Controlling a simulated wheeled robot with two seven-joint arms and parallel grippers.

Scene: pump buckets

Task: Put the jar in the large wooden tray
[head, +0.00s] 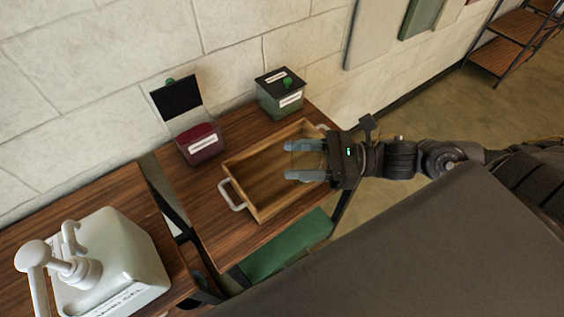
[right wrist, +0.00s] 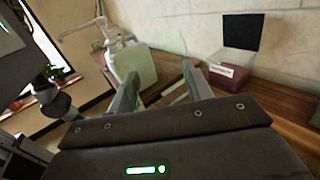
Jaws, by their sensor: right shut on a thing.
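The large wooden tray (head: 262,207) lies on the wooden table, a shallow box with white side handles. My right gripper (head: 297,161) is above the right part of the tray, its two fingers pointing left in the head view. A faint see-through shape, the clear jar (head: 308,160), shows between the fingers, and the gripper is shut on it. The jar is hard to make out, and its height above the tray floor cannot be told. The right wrist view shows both fingers (right wrist: 163,85) spread around it. My left gripper is not in view.
A dark red box (head: 199,144) with its lid raised and a green box (head: 281,97) with a dark lid stand behind the tray. A white pump bottle (head: 118,262) stands on the left table. A block wall runs close behind.

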